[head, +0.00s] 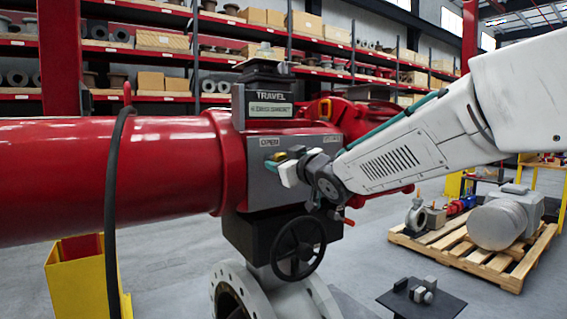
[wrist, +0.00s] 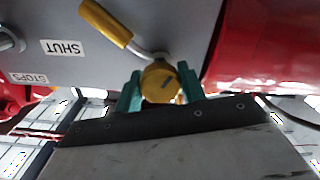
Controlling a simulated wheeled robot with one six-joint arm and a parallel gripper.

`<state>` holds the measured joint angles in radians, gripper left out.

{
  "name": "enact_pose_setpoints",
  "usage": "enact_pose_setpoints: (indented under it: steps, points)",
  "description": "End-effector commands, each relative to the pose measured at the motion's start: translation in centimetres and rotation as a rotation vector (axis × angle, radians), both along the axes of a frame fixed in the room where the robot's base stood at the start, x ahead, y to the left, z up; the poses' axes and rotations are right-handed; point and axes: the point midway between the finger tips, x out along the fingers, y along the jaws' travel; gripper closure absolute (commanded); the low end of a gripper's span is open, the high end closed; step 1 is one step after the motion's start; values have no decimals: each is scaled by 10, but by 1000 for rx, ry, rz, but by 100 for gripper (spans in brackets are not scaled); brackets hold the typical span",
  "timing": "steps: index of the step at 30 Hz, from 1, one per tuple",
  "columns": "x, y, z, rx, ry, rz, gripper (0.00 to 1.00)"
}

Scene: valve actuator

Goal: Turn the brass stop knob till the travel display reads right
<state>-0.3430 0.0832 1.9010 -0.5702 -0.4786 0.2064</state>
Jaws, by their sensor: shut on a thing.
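The brass stop knob (wrist: 160,80) is in the middle of the wrist view, on the grey face of the actuator block. My gripper (wrist: 160,92) has one teal finger on each side of it and is shut on it. A bent metal lever with a yellow grip (wrist: 106,24) lies close beside the knob. In the head view my gripper (head: 275,162) is at the front of the grey block (head: 265,182), and the knob is hard to make out there. The travel display (head: 271,110) sits above, under a "TRAVEL" plate; its reading is too small to tell.
A large red cylinder (head: 110,180) runs left from the block. A black handwheel (head: 298,248) is below. A black hose (head: 112,200) hangs in front of the cylinder. A pallet (head: 470,250) with parts and a small dark stand (head: 422,297) are at the right.

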Motion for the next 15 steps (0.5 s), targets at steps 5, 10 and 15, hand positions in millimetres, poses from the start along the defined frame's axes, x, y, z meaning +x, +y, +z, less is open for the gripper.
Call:
enact_pose_setpoints:
  steps: [5,10,15]
  points:
    - [1,-1,2,139,88,-2,83]
    - [1,-1,3,257,168,-2,83]
    - [1,-1,3,354,232,-2,83]
